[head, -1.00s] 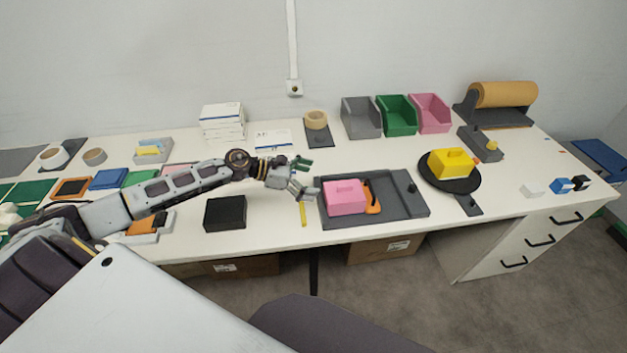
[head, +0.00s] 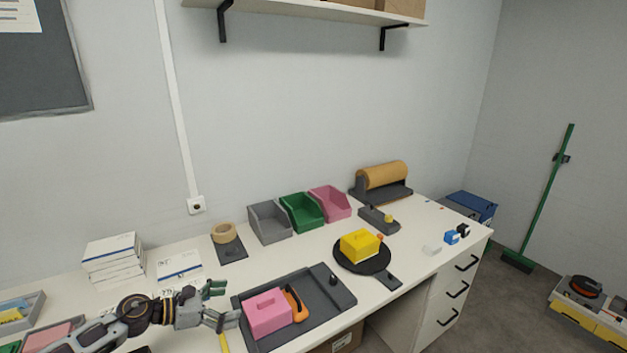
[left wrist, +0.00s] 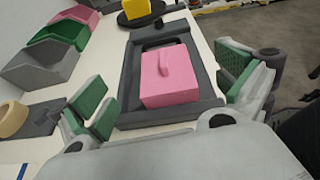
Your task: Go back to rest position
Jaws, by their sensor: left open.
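My left gripper (head: 222,304) is open and empty, just left of the dark grey tray (head: 318,322) on the white table. In the left wrist view its green-padded fingers (left wrist: 165,92) stand wide apart, with the pink box (left wrist: 166,76) seen between and beyond them. In the head view the pink box (head: 266,314) sits in the left part of the tray, apart from the fingers. An orange-handled tool (head: 296,304) lies beside it. My right gripper is not in view.
A yellow box (head: 360,245) sits on a round black plate (head: 345,262) to the right. Grey (head: 270,223), green (head: 302,213) and pink (head: 330,204) bins stand at the back. White boxes (head: 113,260) are at the back left. A shelf (head: 310,12) hangs above.

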